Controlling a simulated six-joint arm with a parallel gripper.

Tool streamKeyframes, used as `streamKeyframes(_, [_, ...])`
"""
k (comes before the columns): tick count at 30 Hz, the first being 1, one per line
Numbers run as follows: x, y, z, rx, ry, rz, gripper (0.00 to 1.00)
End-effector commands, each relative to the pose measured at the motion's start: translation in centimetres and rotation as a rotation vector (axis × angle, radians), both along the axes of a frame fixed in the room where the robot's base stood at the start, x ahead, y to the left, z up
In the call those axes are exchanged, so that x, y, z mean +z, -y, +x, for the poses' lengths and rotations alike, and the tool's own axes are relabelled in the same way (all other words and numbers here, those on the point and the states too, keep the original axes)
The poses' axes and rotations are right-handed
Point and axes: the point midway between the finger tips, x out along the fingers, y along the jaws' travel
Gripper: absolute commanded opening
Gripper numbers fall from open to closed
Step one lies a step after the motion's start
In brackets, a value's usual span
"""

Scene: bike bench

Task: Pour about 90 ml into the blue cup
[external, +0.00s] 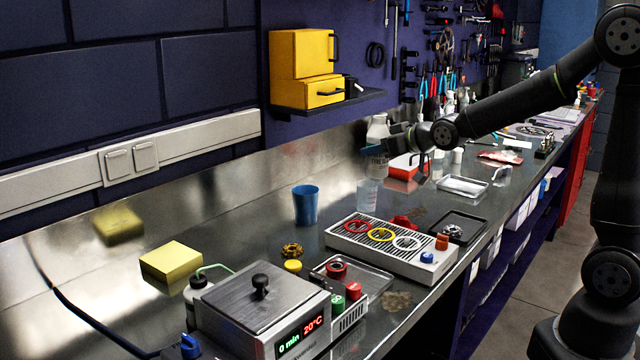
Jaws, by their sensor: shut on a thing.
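The blue cup (306,205) stands upright and open on the steel bench, left of the middle in the external view. My gripper (388,146) is to its right and higher in the picture, shut on a pale bottle (378,129). The bottle looks about upright, with a darker band near the jaws, and is apart from the cup. The fingers partly hide it. Below it, a clear shape (368,194) shows at the bench; I cannot tell whether it is a vessel or a reflection. The cup's contents are not visible.
A tray with coloured rings (381,235) lies right of the cup. A heated bath with a lid (261,291) stands at the front, near a yellow sponge-like block (171,262). A red box (408,166) is behind the gripper. Bare bench surrounds the cup.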

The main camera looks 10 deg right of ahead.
Motion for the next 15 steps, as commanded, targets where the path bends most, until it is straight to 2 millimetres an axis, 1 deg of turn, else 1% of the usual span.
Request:
streamKeyframes(3, [-0.2,-0.7,1.5,0.006,0.001,-0.001,0.23])
streamKeyframes(15, [-1.6,-3.0,6.3,0.042,0.001,-0.002,0.23])
